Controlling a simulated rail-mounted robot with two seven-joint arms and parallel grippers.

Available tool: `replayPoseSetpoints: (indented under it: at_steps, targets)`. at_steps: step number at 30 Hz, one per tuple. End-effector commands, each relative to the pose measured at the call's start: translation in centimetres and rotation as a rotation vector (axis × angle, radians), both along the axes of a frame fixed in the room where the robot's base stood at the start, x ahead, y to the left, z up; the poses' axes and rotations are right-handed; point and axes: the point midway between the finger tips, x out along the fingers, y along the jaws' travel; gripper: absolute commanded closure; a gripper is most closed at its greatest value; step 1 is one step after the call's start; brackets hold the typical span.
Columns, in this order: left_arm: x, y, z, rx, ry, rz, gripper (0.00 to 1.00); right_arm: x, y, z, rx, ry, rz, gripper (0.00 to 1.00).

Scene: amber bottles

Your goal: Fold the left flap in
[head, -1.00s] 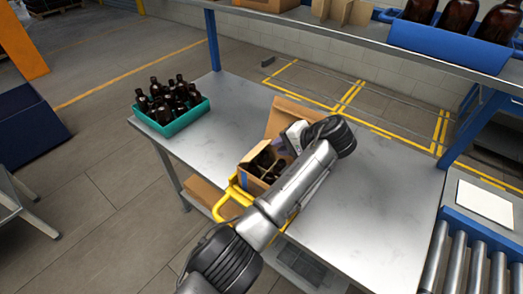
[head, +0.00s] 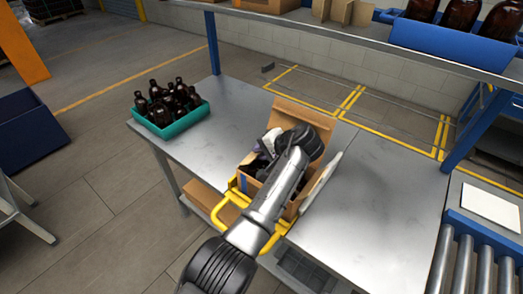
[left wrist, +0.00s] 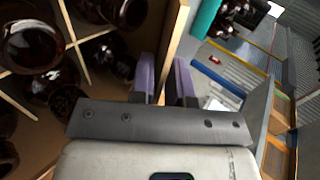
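The open cardboard box (head: 246,183) stands at the near edge of the steel table. In the left wrist view its thin dividers (left wrist: 90,42) and dark bottles (left wrist: 35,47) show inside. My left gripper (head: 262,150) is at the box's left side, and my arm hides much of the box. In the left wrist view its purple fingers (left wrist: 164,80) have a narrow gap, with an upright cardboard edge (left wrist: 174,40) running down between them. I cannot tell whether this is the left flap or the wall, or whether it is gripped. My right gripper is out of view.
A teal crate (head: 183,124) of amber bottles stands at the table's left end. The box's back flap (head: 305,118) stands up, and a pale panel (head: 322,185) slants at its right. A yellow frame (head: 222,208) is at the front. The table's right half is clear.

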Motion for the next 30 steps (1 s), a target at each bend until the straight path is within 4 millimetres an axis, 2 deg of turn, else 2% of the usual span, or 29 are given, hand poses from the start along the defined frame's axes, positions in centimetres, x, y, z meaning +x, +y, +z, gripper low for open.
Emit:
replayPoseSetpoints:
  at_steps: [1, 6, 14, 21, 28, 30]
  targets:
    - [0.0, 0.0, 0.0, 0.000, 0.000, 0.000, 0.85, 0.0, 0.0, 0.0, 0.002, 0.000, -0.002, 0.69]
    - [0.0, 0.0, 0.0, 0.000, 0.000, 0.000, 1.00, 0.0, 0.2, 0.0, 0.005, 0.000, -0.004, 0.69]
    - [0.0, 0.0, 0.0, 0.004, -0.002, 0.001, 1.00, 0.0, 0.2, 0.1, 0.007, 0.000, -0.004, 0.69]
    - [-0.2, -0.2, -0.3, 0.100, -0.064, 0.001, 1.00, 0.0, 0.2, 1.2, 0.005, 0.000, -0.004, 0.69]
    - [-0.2, -0.3, -0.4, 0.104, -0.070, 0.001, 1.00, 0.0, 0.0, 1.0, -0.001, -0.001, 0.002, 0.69]
    - [-0.2, -0.3, -0.4, 0.104, -0.070, 0.001, 0.90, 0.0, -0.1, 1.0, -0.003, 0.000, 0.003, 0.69]
